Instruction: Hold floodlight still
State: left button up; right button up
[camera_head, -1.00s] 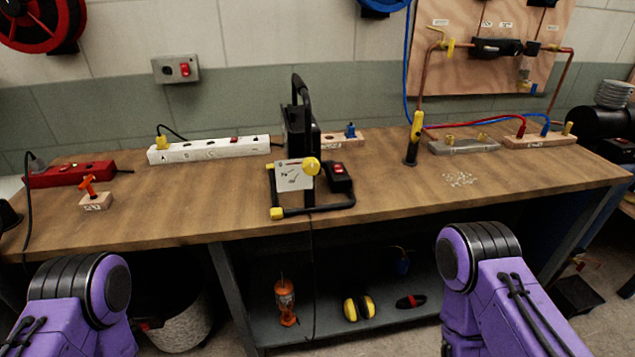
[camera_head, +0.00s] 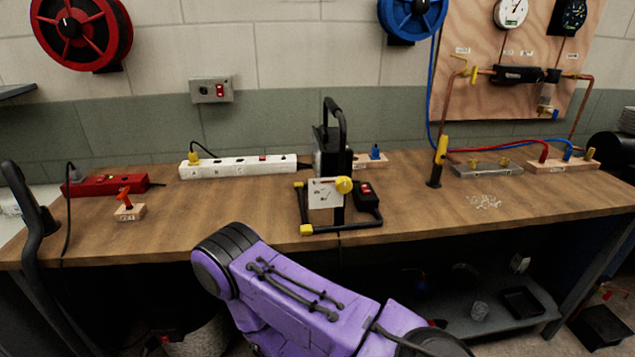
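The floodlight (camera_head: 331,150) stands upright on the wooden workbench, a little right of the middle of the head view. It has a black lamp body seen nearly edge-on, a black top handle and a tubular floor frame with yellow end caps. A white label plate (camera_head: 321,193) and a yellow knob (camera_head: 344,185) are on its near side. A black box with a red switch (camera_head: 364,189) sits at its right. One purple arm of mine crosses the lower middle, in front of the bench and apart from the floodlight. Neither gripper shows.
The workbench (camera_head: 240,210) has a white power strip (camera_head: 238,168), a red power strip (camera_head: 105,186) and an orange-handled block (camera_head: 129,208) left of the floodlight. A black-and-yellow tool (camera_head: 438,162) and wooden blocks stand to the right. Bench top in front of the white strip is clear.

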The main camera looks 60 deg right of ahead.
aim_at(343, 185)
jog(key=u, duration=0.05)
jog(key=i, duration=1.2)
jog(key=z, duration=1.95)
